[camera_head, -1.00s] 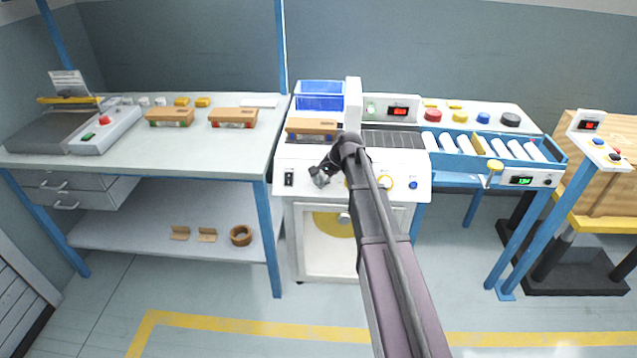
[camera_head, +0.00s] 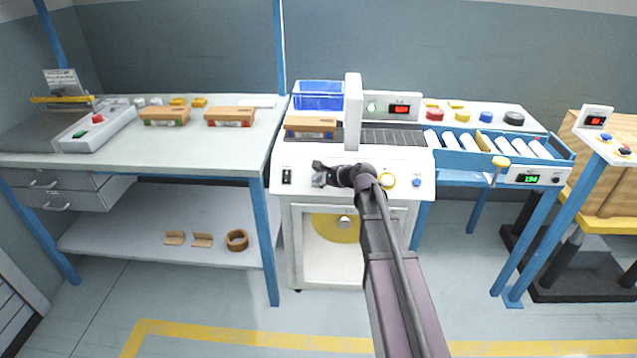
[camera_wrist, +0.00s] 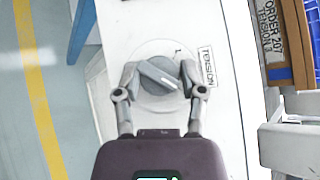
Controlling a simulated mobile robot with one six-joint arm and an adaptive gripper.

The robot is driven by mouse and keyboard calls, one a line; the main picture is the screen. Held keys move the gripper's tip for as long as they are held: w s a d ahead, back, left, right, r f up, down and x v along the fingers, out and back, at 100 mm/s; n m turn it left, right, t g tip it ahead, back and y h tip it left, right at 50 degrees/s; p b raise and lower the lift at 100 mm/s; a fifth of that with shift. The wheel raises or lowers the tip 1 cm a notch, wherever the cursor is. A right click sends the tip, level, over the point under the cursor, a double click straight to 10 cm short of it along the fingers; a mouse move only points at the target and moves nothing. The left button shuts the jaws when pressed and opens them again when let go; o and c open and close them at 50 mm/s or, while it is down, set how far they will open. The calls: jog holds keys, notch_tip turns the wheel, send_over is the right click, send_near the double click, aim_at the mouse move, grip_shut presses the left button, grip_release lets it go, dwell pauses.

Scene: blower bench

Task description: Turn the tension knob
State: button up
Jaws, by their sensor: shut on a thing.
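The tension knob (camera_wrist: 160,75) is a grey dial with a raised bar across it, on the white front panel of the machine. A label reading TENSION (camera_wrist: 207,66) is beside it in the wrist view. My gripper (camera_wrist: 159,80) has one finger on each side of the knob's bar and is shut on it. The bar sits tilted between the fingers. In the head view my gripper (camera_head: 318,175) is at the left part of the white panel (camera_head: 300,160), and it hides most of the knob.
A black switch (camera_head: 287,177) is left of my gripper. A wooden-topped box (camera_head: 310,124) and a blue bin (camera_head: 319,94) are behind. A white post (camera_head: 353,112) stands upright on the machine.

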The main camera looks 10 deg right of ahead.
jog(key=shift+m+t, duration=0.4)
jog(key=shift+m, duration=0.1)
jog(key=o, duration=1.1)
jog(key=shift+r, duration=0.1)
